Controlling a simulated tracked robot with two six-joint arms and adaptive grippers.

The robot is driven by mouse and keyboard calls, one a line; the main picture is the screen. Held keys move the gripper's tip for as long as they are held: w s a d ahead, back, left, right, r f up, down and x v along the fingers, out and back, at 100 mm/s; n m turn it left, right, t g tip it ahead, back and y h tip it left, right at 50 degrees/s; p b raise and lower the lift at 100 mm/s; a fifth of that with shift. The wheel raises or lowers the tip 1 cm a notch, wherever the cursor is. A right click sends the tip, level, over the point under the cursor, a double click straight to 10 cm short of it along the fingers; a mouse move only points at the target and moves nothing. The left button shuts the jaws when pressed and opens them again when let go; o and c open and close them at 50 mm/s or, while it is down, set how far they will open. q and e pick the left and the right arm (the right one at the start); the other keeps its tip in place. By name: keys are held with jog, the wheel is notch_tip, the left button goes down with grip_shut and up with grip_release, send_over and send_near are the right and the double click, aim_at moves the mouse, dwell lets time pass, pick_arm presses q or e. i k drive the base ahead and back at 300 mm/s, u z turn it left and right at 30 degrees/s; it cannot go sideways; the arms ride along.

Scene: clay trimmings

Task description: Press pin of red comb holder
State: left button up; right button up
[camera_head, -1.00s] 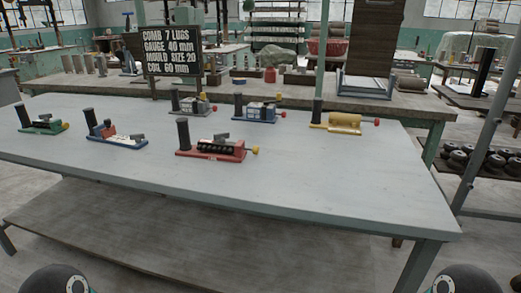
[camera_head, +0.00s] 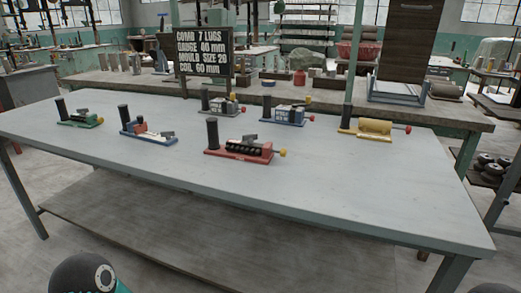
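The red comb holder (camera_head: 240,155) stands near the middle of the pale table (camera_head: 330,190). It has a red base, a dark upright post (camera_head: 212,133) at its left end and a black lugged comb (camera_head: 247,147) along its middle. A yellow knob (camera_head: 282,153), which may be its pin, sticks out at the right end. No gripper fingers show. A dark rounded part of mine is at the bottom left, well short of the table top.
Other holders on the table are green (camera_head: 80,118), blue (camera_head: 150,135), grey (camera_head: 222,106), another blue (camera_head: 285,115) and yellow (camera_head: 368,129). A black sign (camera_head: 203,53) stands behind. The table front is clear; a lower shelf (camera_head: 200,225) lies beneath.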

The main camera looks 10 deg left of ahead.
aim_at(283, 151)
jog(key=u, duration=1.1)
jog(key=i, duration=0.15)
jog(key=z, duration=2.8)
jog(key=k, duration=1)
jog(key=u, duration=1.2)
jog(key=i, duration=1)
